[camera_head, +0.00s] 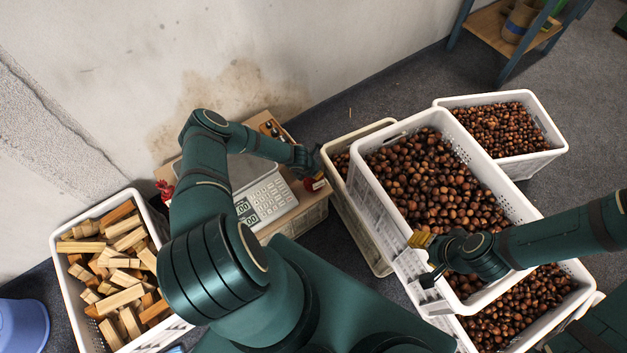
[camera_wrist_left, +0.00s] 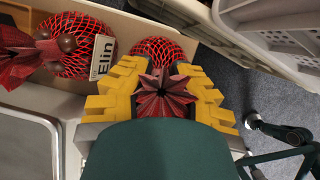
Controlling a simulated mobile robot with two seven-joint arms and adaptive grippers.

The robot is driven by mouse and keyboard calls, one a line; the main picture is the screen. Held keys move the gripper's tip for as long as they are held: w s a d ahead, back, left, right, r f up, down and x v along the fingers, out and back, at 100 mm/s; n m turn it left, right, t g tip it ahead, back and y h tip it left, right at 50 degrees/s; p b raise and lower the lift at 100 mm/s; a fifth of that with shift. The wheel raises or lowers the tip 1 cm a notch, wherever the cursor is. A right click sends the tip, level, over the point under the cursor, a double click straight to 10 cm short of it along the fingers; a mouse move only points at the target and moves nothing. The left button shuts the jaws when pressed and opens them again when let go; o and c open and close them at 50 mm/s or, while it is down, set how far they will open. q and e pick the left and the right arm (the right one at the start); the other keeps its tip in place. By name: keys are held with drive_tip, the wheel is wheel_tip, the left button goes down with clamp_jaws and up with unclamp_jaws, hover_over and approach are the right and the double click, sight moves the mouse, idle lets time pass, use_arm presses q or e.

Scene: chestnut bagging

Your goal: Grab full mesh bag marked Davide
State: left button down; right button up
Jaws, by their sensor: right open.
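In the left wrist view a red mesh bag (camera_wrist_left: 150,47) has its gathered star-shaped top (camera_wrist_left: 165,97) between the yellow fingers of my left gripper (camera_wrist_left: 163,80). Whether the fingers press on its neck cannot be told. No name shows on this bag. A second red mesh bag (camera_wrist_left: 72,30) beside it carries a white tag (camera_wrist_left: 103,57) reading "Elin". No "Davide" marking is visible. In the head view my left gripper (camera_head: 314,166) is small and dark beside the red bag (camera_head: 314,184). My right gripper (camera_head: 424,262) is open over the large chestnut crate (camera_head: 364,180).
A scale (camera_head: 265,200) with a keypad sits on the low box by the wall. A crate of wood blocks (camera_head: 62,225) stands at left. More chestnut crates (camera_head: 545,152) surround the large one. A shelf (camera_head: 490,25) stands at the back right.

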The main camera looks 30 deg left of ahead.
use_arm(q)
drive_tip(key=shift+s+f, duration=0.2)
